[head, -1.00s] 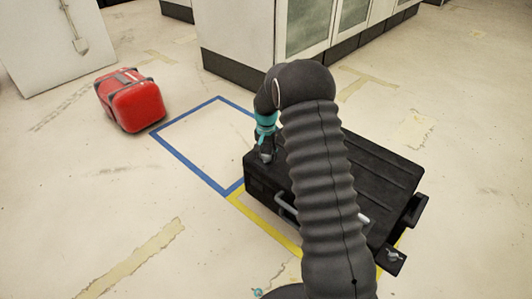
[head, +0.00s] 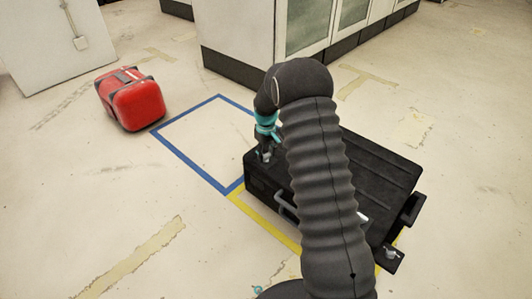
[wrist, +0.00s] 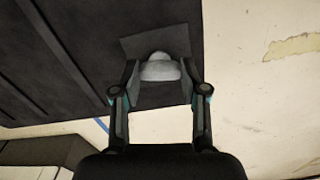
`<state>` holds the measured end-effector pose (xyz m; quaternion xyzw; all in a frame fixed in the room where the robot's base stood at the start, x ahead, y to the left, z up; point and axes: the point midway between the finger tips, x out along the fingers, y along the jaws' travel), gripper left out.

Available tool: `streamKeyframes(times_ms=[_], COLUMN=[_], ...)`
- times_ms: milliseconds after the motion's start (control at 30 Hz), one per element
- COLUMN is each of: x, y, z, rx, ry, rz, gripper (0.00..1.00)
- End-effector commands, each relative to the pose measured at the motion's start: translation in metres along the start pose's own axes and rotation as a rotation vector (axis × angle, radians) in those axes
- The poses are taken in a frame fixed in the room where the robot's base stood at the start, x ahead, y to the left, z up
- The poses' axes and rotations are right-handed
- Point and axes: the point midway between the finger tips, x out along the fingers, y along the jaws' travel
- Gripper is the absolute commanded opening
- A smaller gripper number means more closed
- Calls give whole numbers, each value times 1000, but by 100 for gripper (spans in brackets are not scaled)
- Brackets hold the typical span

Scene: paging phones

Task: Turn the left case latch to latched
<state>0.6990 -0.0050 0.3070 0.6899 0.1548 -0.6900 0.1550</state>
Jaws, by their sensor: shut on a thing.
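A black case (head: 385,170) lies flat on the floor, partly hidden behind my arm. Its left latch has a pale grey rounded knob (wrist: 160,69) on a dark plate (wrist: 150,42) at the case's corner. My gripper (head: 266,157) points down at this left corner in the head view. In the wrist view my gripper (wrist: 160,76) has its two fingers on either side of the knob, shut on it. The right latch (head: 390,254), a dark plate with a light knob, sticks out at the case's near right corner.
A red case (head: 138,106) stands at the left, beside an empty blue taped rectangle (head: 187,163). Yellow tape (head: 262,223) edges the black case. Cabinets (head: 235,55) stand behind. The floor at the left front is clear.

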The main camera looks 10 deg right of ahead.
Motion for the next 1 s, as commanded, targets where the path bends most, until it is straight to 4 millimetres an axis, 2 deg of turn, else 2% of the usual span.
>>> streamKeyframes(times_ms=[400,933,967,1000], x=[0,0,0,0], y=[0,0,0,0], z=[0,0,0,0], rx=[-179,-204,-204,-203], ry=[1,0,0,0], rz=[0,0,0,0], gripper=[9,9,46,56])
